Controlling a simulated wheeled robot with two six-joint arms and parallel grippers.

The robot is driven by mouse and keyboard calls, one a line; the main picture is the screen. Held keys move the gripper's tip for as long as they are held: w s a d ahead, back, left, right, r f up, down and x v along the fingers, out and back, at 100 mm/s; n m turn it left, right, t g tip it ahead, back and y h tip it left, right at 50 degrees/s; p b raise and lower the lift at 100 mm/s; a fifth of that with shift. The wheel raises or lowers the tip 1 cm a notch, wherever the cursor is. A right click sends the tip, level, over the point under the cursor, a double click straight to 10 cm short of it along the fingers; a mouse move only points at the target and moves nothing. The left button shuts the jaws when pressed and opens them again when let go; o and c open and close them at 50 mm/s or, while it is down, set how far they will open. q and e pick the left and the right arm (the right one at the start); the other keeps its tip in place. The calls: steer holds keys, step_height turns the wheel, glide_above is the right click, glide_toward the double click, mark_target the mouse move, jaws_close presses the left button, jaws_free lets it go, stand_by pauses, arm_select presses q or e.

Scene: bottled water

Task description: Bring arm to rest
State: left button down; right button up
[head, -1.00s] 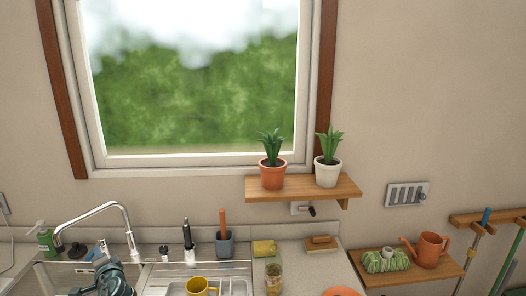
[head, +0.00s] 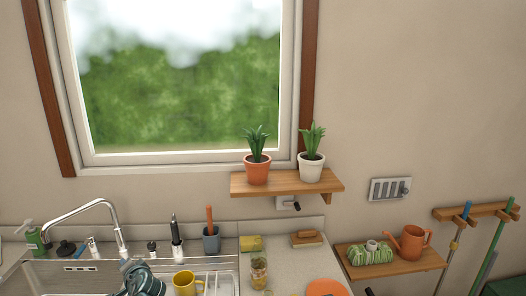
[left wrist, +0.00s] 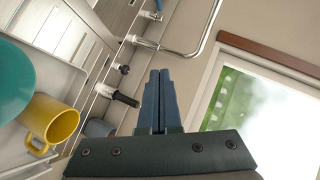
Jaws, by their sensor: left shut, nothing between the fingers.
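My left gripper (head: 140,272) shows at the bottom of the head view, over the right part of the sink by the drying area. In the left wrist view its two dark blue fingers (left wrist: 160,76) are pressed together with nothing between them. The fingers point toward the wall side, with the tap and window beyond them. My right gripper is in neither view.
A yellow mug (head: 184,284) stands close to the right of my left gripper. The chrome tap (head: 118,236) rises behind it. A jar (head: 258,274) and a sponge (head: 251,243) are on the counter. Potted plants (head: 257,172) stand on a wall shelf (head: 290,183).

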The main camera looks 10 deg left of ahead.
arm_select(q)
steer(key=w+d+f+n+g+h+b, duration=0.1)
steer(key=d+f+h, duration=0.3)
steer(key=d, duration=0.8)
steer(key=w+d+f+g+h, duration=0.1)
steer(key=d+f+g+h, duration=0.1)
steer(key=d+f, duration=0.75)
steer(key=s+d+f+m+g+h, duration=0.1)
steer(key=s+d, duration=0.5)
steer(key=d, duration=0.6)
steer(key=s+d+f+g+h, duration=0.1)
steer(key=s+d+g+h, duration=0.2)
steer(key=d, duration=1)
steer(key=s+g+b, duration=0.1)
steer(key=s, duration=0.2)
steer(key=shift+d+f+m, duration=0.15)
steer(key=shift+f+m, duration=0.25)
steer(key=shift+s, duration=0.1)
